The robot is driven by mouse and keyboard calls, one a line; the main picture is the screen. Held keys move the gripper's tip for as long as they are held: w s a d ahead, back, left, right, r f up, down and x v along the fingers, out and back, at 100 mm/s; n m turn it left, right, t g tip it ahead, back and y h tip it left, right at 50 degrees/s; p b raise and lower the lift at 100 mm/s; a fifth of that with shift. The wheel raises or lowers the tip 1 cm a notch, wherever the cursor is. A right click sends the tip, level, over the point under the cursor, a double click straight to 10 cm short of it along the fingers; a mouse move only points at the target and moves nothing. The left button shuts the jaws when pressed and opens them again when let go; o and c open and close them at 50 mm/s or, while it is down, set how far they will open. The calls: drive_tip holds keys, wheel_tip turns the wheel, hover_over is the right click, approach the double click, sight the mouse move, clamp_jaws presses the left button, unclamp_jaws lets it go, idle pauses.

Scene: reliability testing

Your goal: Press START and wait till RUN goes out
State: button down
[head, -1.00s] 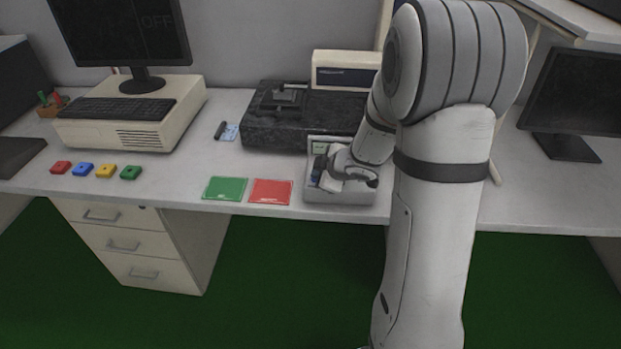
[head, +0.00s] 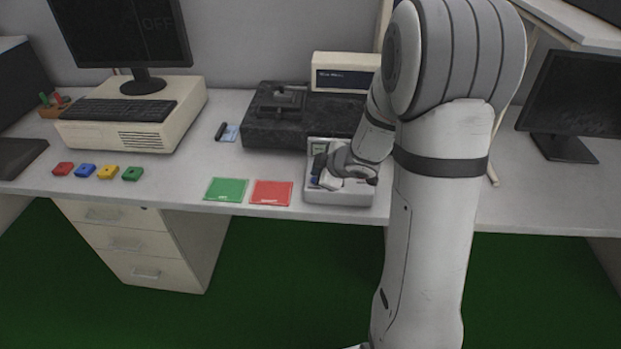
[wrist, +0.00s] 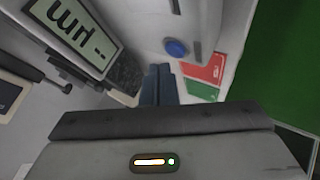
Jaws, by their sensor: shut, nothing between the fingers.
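A light grey control box (head: 350,197) sits at the desk's front edge under my gripper. In the wrist view its panel carries a round blue button (wrist: 176,47) and a lit display (wrist: 72,35) that reads upside down as a dash and "mm". My gripper (wrist: 158,72) is shut and empty, with its fingertips just short of the blue button in the picture. I cannot tell whether they touch the panel. No START label or RUN lamp can be made out. In the head view my wrist covers much of the box.
A green mat (head: 226,189) and a red mat (head: 271,192) lie left of the box. A dark stone slab (head: 285,133) with a fixture stands behind it, and a cream instrument (head: 345,62) with a display is at the back. Several coloured blocks (head: 108,172) lie further left.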

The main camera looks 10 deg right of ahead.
drive_tip(key=shift+r, duration=0.15)
wheel_tip(320, 180, up, 5)
drive_tip(key=p, duration=0.5)
idle(0.5)
drive_tip(key=s+d+r+m+h, duration=0.5)
drive_tip(key=s+r+m+h, duration=0.1)
drive_tip(key=s+r+m, duration=0.25)
drive_tip(key=s+a+r+m+g+y, duration=0.1)
drive_tip(key=s+a+m+g, duration=0.1)
drive_tip(key=s, duration=0.7)
drive_tip(key=s+a+r+m+g+y, duration=0.1)
drive_tip(key=s+a+r+m+g, duration=0.1)
drive_tip(key=s, duration=0.8)
drive_tip(key=a+m+g, duration=0.1)
drive_tip(key=a, duration=0.1)
drive_tip(key=shift+a+g, duration=0.35)
drive_tip(key=shift+g, duration=0.05)
drive_tip(key=shift+w, duration=0.1)
